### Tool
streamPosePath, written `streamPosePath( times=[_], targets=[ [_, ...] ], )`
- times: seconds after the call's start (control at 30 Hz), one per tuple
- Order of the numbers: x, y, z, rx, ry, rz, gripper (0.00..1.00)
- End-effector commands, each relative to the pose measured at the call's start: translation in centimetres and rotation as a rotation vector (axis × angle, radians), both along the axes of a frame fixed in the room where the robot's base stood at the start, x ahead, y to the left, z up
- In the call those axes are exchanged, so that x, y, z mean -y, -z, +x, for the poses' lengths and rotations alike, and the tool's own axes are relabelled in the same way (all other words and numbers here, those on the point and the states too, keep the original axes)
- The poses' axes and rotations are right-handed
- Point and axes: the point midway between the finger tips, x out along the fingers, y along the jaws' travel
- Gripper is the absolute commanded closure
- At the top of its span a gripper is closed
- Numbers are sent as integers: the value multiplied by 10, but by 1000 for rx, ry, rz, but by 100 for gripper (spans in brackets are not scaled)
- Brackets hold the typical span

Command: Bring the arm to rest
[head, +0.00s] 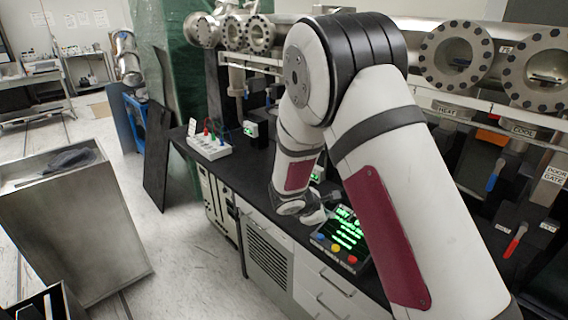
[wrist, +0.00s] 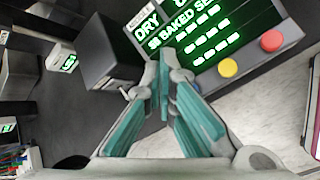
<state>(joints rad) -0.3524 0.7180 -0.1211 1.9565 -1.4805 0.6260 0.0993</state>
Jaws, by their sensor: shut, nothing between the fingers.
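My gripper (wrist: 164,88) shows in the wrist view with its teal-padded fingers brought together at the tips, shut and empty. It is over the dark bench by a control box (wrist: 205,35) with a green-lit screen reading "DRY" and "BAKED". In the head view my arm (head: 345,100) is raised and bent, its forearm reaching down to the bench. The control box (head: 343,235) stands there beside the wrist, with blue, yellow and red buttons along its front. The fingertips are mostly hidden in the head view. I cannot tell whether they touch anything.
The black bench (head: 262,185) carries a white box with coloured knobs (head: 208,143). Steel vacuum pipework with flanged ports (head: 455,55) runs behind it, with a red-handled lever (head: 514,242) at right. A metal bin (head: 75,225) stands at left. The floor (head: 185,240) between is clear.

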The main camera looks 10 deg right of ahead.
Motion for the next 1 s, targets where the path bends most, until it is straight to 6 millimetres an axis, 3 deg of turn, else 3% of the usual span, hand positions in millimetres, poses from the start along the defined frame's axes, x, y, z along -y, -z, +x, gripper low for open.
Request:
streamPosePath(
  times=[0.17, 0.37, 0.5, 0.7, 1.0],
  targets=[
    [15, -43, -14, 58, 117, 61, 100],
    [41, -117, -60, 159, 359, 209, 100],
    [54, -159, -101, 220, 522, 326, 100],
    [60, -205, -165, 291, 732, 508, 100],
    [44, -248, -262, 366, 987, 817, 100]
  ],
)
